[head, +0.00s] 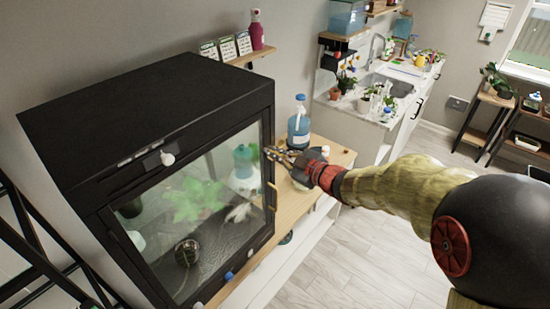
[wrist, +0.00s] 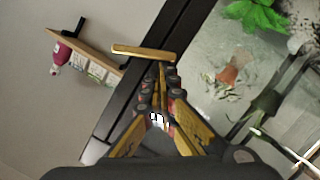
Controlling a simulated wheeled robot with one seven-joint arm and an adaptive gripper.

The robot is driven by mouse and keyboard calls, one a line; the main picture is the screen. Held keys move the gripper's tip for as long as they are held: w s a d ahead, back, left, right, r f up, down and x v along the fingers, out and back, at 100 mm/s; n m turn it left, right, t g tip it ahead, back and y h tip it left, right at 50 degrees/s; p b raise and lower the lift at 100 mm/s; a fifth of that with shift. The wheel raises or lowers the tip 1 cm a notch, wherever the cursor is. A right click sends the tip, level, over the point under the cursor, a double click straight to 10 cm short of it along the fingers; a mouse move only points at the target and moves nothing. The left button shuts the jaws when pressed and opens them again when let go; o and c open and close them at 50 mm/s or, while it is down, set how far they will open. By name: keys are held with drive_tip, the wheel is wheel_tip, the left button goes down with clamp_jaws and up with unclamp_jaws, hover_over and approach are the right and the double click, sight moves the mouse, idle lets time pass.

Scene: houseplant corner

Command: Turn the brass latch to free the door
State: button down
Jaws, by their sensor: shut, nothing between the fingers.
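The brass latch (head: 272,196) is a short gold bar at the right edge of the black cabinet's glass door (head: 200,205). In the wrist view the latch (wrist: 143,53) lies across the black frame strip, one end reaching past it over the wall. The door appears closed.
A blue bottle (head: 299,122) stands on the wooden top behind my gripper. Plants and a dark round object (head: 187,251) show behind the glass. A shelf with cards and a magenta bottle (head: 256,30) hangs behind the cabinet. The floor at right is mostly clear.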

sight(270, 159)
drive_tip(key=shift+s+a+f+n+t+b, duration=0.1)
drive_tip(key=shift+f+n+t+b, duration=0.4)
drive_tip(key=shift+b, duration=1.15)
drive_tip(key=shift+s+a+f+n+g+b, duration=0.15)
drive_tip(key=shift+n+b, duration=0.6)
drive_tip(key=shift+b, duration=0.9)
drive_tip(key=shift+d+f+n+t+b, duration=0.1)
drive_tip(key=shift+f+n+t+b, duration=0.4)
drive_tip(key=shift+b, duration=1.15)
drive_tip(key=shift+f+n+t+b, duration=0.25)
drive_tip(key=shift+n+b, duration=0.75)
drive_tip(key=shift+b, duration=0.95)
drive_tip(key=shift+f+n+t+b, duration=0.25)
drive_tip(key=shift+n+b, duration=0.7)
drive_tip(key=shift+b, duration=0.95)
drive_tip(key=shift+w+f+b, duration=0.1)
drive_tip(key=shift+f+b, duration=0.15)
drive_tip(key=shift+b, duration=0.55)
